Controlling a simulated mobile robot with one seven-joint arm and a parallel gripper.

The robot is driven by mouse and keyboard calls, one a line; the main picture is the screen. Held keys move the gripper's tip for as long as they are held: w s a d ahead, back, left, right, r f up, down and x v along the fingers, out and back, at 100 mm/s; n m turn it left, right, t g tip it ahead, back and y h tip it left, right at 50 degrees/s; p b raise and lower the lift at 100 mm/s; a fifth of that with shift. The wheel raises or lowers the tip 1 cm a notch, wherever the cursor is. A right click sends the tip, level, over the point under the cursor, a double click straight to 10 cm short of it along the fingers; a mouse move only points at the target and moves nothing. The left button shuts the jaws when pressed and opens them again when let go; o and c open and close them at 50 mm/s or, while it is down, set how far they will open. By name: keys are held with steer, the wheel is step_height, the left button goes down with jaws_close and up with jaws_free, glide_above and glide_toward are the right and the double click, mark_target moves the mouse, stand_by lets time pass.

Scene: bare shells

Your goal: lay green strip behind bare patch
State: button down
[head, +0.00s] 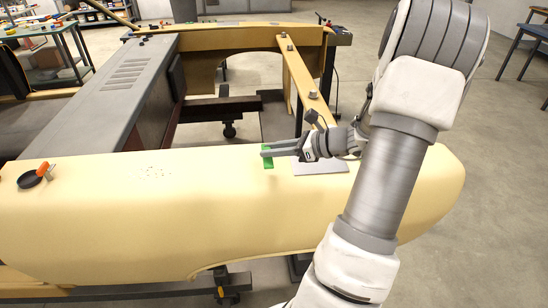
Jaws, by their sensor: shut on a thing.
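The green strip (267,162) is at my gripper's fingertips, over the top of the cream body panel (250,215). My gripper (266,151) is shut on it, pointing left. The strip's long side runs toward and away from me; whether it touches the panel I cannot tell. A speckled patch (153,172) with small dark marks lies on the panel, well left of the strip. It looks like the bare patch, though I cannot be sure. The fingers hide part of the strip.
A flat grey-white sheet (318,168) lies on the panel under my gripper's body. A black round dish (30,179) and an orange-handled tool (42,169) are at the left end. The panel between speckles and strip is clear. Beyond its far edge is an open gap.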

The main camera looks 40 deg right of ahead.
steer(key=w+d+f, duration=0.2)
steer(key=shift+w+d+f, duration=0.15)
steer(key=shift+w+d, duration=0.15)
steer(key=shift+w, duration=0.05)
steer(key=shift+f+p, duration=0.4)
steer(key=shift+f, duration=1.6)
steer(key=shift+f, duration=0.2)
steer(key=c, duration=0.7)
jaws_free()
steer(key=shift+c, duration=0.2)
steer(key=shift+r, duration=0.15)
